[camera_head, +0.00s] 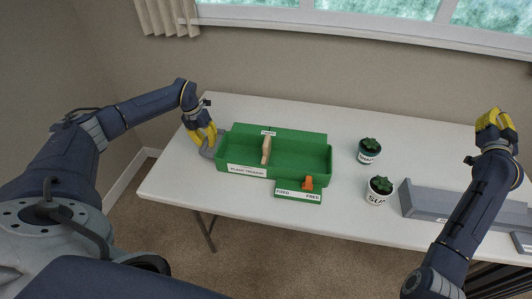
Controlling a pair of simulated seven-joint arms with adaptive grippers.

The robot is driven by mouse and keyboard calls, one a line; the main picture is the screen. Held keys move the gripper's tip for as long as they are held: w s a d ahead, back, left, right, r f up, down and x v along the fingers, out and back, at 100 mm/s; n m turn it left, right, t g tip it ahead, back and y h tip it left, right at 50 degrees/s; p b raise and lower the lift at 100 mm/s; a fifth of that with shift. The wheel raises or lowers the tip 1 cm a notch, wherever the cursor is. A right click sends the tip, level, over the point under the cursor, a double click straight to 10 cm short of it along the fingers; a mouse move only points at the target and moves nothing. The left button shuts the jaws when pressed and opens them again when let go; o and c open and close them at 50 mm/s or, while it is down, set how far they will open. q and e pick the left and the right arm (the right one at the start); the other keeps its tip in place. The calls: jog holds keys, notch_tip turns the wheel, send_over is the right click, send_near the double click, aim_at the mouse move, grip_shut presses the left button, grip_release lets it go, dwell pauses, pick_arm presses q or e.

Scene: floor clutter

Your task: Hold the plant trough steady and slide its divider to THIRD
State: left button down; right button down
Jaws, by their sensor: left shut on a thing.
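The green plant trough (315,175) lies on the white table, with a "PLANT TROUGH" label on its front. Its tan upright divider (266,150) stands across the inside, a little left of the middle. A small label (269,133) on the back wall is too small to read. An orange knob (308,183) sits on the FIXED/FREE plate at the front, nearer FREE. My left gripper (208,146) is shut at the trough's left end, on what looks like a grey handle, partly hidden by the fingers. My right gripper (494,117) is raised at the far right, away from the trough; its opening is unclear.
A long grey tray (425,207) lies at the right. The table (180,190) is clear between the trough and the pots.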

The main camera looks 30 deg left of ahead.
jog(key=s+a+r+n+g+y, duration=0.1)
jog(key=a+n+g+y, duration=0.4)
jog(key=a, duration=1.6)
jog(key=s+a+r+n+g+y, duration=0.2)
jog(key=a+n+y, duration=0.45)
jog(key=a, duration=1.45)
jog(key=n+g+h, duration=0.6)
jog(key=n+h, duration=0.2)
jog(key=n, duration=0.6)
send_over(266, 152)
jog(key=w+d, duration=0.2)
jog(key=d, duration=0.2)
notch_tip(266, 152, down, 13)
notch_tip(266, 152, down, 12)
jog(key=w, duration=0.2)
jog(key=shift+a, duration=0.25)
jog(key=shift+r, duration=0.1)
jog(key=shift+d, duration=0.2)
jog(key=shift+w+d, duration=0.15)
jog(key=shift+d, duration=0.35)
jog(key=shift+w+d, duration=0.15)
jog(key=shift+d, duration=0.35)
